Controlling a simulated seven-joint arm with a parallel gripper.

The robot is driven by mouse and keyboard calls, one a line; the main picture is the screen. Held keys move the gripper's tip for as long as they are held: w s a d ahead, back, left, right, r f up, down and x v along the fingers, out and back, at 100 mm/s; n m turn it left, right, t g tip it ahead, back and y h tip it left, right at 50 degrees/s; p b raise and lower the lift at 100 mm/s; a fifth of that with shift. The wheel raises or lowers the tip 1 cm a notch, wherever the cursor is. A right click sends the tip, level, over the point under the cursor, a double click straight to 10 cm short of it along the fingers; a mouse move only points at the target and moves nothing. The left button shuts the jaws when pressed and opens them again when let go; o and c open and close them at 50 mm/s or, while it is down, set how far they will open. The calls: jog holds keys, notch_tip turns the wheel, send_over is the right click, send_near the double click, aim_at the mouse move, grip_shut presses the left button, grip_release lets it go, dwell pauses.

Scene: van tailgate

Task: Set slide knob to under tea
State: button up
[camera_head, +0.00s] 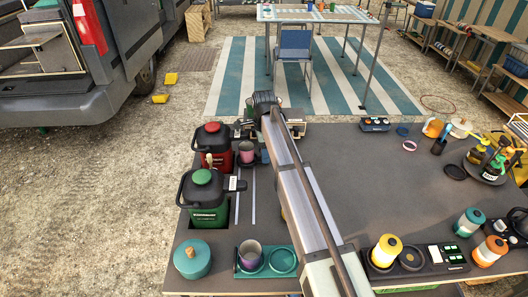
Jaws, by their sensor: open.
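Two thin pale slide tracks (254,195) run away from me on the dark table, right of the dispensers. No slide knob can be made out on them; my arm covers the table just to the right. A red dispenser (212,147) and a green dispenser (205,207) with black handles stand left of the tracks. Their lettering is too small to read, so I cannot tell which is tea. A purple cup (247,153) stands beside the red dispenser. My gripper (264,108) is open at the far end of my arm, beyond that cup; its fingertips are mostly hidden.
At the front are a teal lidded pot (192,259), a metallic cup (250,255) in a teal holder and a yellow-topped canister (386,251). Bottles (490,160) stand at the right. The table's middle right (370,185) is clear.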

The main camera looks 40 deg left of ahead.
notch_tip(320, 180, up, 14)
jog(key=shift+w+a, duration=0.15)
jog(key=shift+a, duration=0.15)
dwell(0.3)
jog(key=shift+w+f, duration=0.1)
dwell(0.4)
